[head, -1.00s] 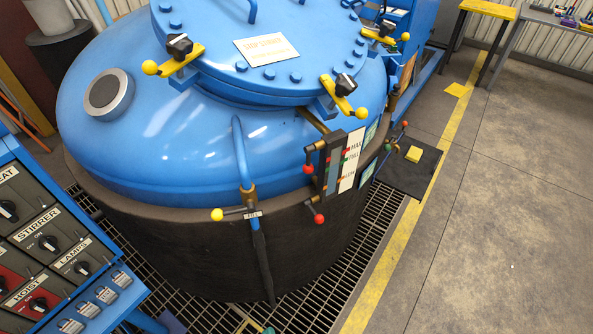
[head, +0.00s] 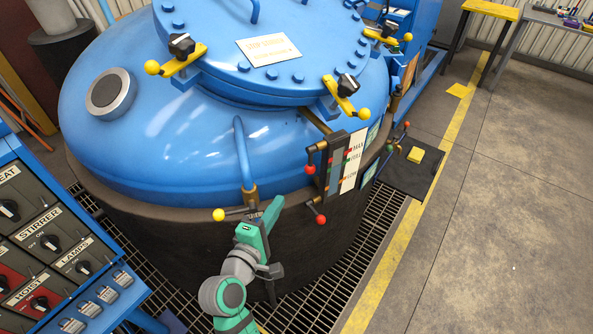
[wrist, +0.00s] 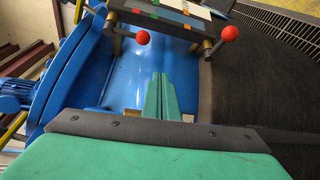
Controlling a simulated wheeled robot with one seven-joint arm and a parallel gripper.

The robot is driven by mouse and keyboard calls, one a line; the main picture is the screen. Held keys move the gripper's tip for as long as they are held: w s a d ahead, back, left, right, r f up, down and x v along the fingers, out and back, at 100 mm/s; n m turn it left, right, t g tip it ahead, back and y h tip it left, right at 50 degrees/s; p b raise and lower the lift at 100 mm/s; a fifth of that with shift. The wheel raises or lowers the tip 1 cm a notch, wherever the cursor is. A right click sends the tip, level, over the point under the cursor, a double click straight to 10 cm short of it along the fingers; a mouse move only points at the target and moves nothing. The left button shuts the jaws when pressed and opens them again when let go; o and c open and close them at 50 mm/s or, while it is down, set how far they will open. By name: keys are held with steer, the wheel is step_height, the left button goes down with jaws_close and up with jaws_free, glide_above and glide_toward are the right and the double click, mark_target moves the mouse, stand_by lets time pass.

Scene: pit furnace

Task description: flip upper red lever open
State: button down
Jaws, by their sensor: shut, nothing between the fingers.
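The upper red lever (head: 311,169) is a red ball on a dark arm at the top left of the sight gauge. It shows in the wrist view as the left red ball (wrist: 143,37). The lower red lever (head: 321,219) hangs at the gauge's foot and is the right red ball (wrist: 230,33) in the wrist view. My green gripper (head: 275,206) is left of and below the upper lever, apart from both. In the wrist view its fingers (wrist: 160,84) are together and empty, pointing toward the gauge, with the balls beyond the tips.
The sight gauge (head: 349,162) with its MAX scale stands on the side of the blue vessel (head: 180,150). A yellow-ball lever (head: 219,215) on a blue pipe is left of my gripper. A control panel (head: 50,245) stands at the left.

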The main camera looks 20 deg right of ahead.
mark_target(310, 160)
steer(key=shift+m+g+h, duration=0.4)
steer(key=shift+g+h, duration=0.2)
steer(key=shift+h, duration=0.2)
steer(key=r, duration=0.2)
steer(key=d+r, duration=0.1)
steer(key=r, duration=0.1)
steer(key=shift+w, duration=0.4)
steer(key=x, duration=1)
